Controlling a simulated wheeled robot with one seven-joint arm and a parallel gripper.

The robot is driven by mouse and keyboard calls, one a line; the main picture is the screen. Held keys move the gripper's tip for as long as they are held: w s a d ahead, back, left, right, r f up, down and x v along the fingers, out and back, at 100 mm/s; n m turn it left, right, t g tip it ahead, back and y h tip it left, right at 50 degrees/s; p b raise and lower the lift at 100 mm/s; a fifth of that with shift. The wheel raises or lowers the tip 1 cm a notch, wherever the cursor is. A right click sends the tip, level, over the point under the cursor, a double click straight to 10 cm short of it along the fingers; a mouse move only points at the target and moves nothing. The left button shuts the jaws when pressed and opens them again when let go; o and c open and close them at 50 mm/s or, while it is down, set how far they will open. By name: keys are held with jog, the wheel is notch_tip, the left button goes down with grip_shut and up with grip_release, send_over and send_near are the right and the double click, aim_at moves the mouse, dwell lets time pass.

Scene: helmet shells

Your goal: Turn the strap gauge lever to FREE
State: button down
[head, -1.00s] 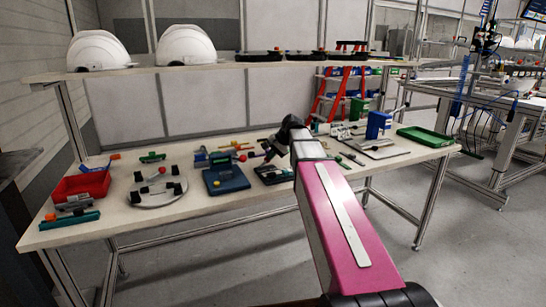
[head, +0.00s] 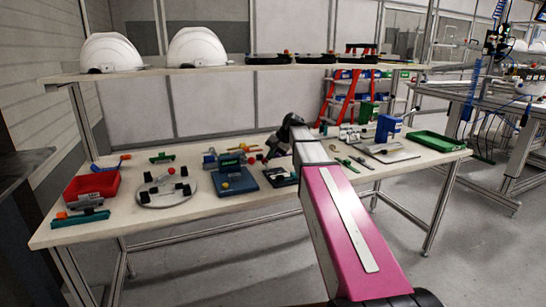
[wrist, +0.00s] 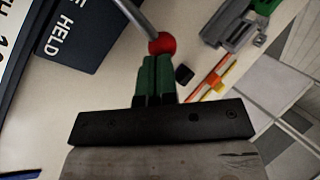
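A lever with a grey rod and a red ball knob (wrist: 162,44) shows at the top of the wrist view. Beside it is a dark plate (wrist: 88,28) with the white word HELD; the word FREE is not seen. My gripper (wrist: 156,62) has green fingers close together, their tips right at the near side of the red knob. The knob shows beyond the tips, not between them; whether they touch is unclear. In the head view my gripper (head: 266,157) is low over the bench beside a blue-based device (head: 237,181), and the lever is too small to make out surely.
The bench (head: 150,226) carries a round grey plate fixture (head: 152,199), a red bin (head: 92,187), a blue upright device (head: 388,128) and a green tray (head: 437,141). White helmet shells (head: 198,47) stand on the shelf above. An orange-yellow piece (wrist: 212,77) lies near my fingers.

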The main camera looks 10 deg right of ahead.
jog(key=shift+w+a, duration=0.1)
jog(key=shift+a, duration=0.15)
dwell(0.3)
jog(key=d, duration=0.1)
jog(key=d+r, duration=0.1)
jog(key=d, duration=0.1)
jog(key=d+r, duration=0.1)
jog(key=shift+w+d+r, duration=0.2)
jog(key=shift+w+r, duration=0.05)
jog(key=w+v, duration=0.1)
jog(key=v, duration=0.7)
jog(key=shift+w+d+r, duration=0.2)
jog(key=shift+d+r, duration=0.05)
jog(key=shift+r, duration=0.2)
